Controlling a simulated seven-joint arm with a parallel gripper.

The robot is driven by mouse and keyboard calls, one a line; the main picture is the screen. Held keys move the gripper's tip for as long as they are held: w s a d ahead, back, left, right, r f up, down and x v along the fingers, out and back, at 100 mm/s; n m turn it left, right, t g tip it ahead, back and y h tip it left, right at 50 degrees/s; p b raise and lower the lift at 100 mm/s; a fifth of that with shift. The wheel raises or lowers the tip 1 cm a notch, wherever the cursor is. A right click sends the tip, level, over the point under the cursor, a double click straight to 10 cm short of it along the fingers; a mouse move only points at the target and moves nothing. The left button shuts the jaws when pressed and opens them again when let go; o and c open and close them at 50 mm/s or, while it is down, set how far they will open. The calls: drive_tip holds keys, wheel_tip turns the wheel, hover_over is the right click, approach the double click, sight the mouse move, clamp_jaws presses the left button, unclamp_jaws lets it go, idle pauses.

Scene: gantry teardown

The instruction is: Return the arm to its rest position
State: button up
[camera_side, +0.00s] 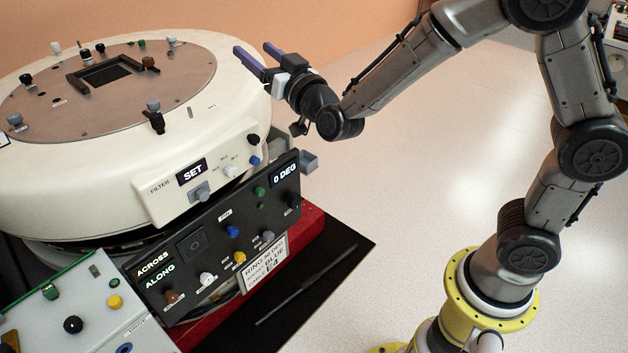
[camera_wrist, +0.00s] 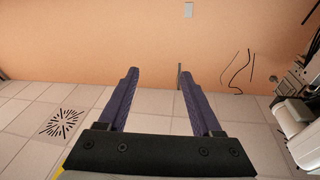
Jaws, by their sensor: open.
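My gripper (camera_side: 259,61) is at the upper middle of the side view, beside the upper right rim of the round cream machine (camera_side: 95,170). Its two purple fingers point left and are spread apart with nothing between them. In the wrist view my gripper (camera_wrist: 157,85) also shows open and empty, its fingers against the orange wall and tiled floor. In the side view the fingertips overlap the machine's rim; whether they touch it I cannot tell.
A dark control panel (camera_side: 180,262) with knobs and "0 DEG" display fronts the machine on a red base (camera_side: 313,228). A grey panel (camera_side: 85,310) stands lower left. A black mat (camera_side: 335,262) holds a thin dark rod (camera_side: 306,285).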

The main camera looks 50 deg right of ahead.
drive_tip(key=s+d+r+n+g+y, duration=0.1)
drive_tip(key=s+d+r+g+y, duration=0.1)
drive_tip(key=s+r, duration=0.35)
drive_tip(key=s+d+r+n+g+y, duration=0.1)
drive_tip(key=s+d+r, duration=0.1)
drive_tip(key=s, duration=0.6)
drive_tip(key=s+d+f+g, duration=0.1)
drive_tip(key=s+f+g, duration=0.4)
drive_tip(key=s+f, duration=0.3)
drive_tip(key=s+d+f+n+g, duration=0.1)
drive_tip(key=s+f+g, duration=0.5)
drive_tip(key=s, duration=0.7)
wheel_tip(320, 180, down, 2)
drive_tip(key=shift+s+f+n, duration=0.1)
drive_tip(key=shift+s+n, duration=0.15)
drive_tip(key=shift+n, duration=0.05)
drive_tip(key=shift+c, duration=0.2)
